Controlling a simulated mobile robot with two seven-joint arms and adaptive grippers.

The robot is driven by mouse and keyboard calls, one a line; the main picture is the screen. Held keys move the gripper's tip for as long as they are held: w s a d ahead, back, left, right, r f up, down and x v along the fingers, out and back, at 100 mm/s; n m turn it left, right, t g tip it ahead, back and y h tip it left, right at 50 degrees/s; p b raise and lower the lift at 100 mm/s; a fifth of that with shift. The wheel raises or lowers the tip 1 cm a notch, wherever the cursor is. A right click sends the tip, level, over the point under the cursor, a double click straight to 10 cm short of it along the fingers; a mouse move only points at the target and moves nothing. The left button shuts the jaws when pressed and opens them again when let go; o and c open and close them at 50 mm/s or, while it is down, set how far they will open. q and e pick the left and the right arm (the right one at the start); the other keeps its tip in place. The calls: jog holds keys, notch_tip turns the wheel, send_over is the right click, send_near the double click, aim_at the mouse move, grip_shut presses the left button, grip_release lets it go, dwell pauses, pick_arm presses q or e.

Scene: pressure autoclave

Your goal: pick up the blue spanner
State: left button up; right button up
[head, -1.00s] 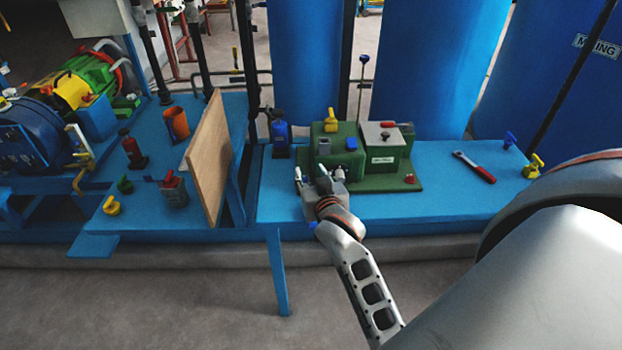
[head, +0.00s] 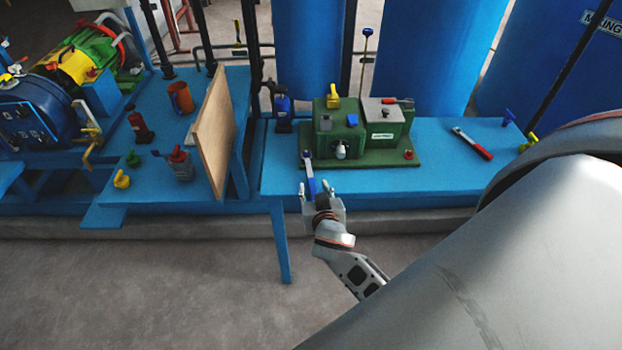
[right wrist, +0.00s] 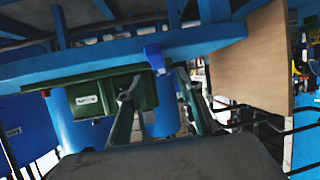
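The blue spanner (head: 311,180) has a silver head and a blue handle. In the head view it lies at the front of the blue bench, left of the green machine's front, with its handle pointing toward me. My right gripper (head: 315,187) is open at the bench's front edge, one finger on each side of the handle's near end in the picture. I cannot tell if the fingers touch it. In the right wrist view, the blue handle's end (right wrist: 153,57) shows beyond the gap between the open fingers (right wrist: 154,91). My left gripper is not in view.
The green machine (head: 340,158) stands on the bench (head: 440,180) just behind the spanner. A red-handled spanner (head: 472,144) lies farther right. An upright wooden board (head: 212,130) stands to the left. The bench right of the machine has free room.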

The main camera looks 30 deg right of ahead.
aim_at(312, 181)
jog(key=x, duration=0.5)
jog(key=shift+w+d+f, duration=0.1)
jog(key=shift+f, duration=0.25)
grip_shut()
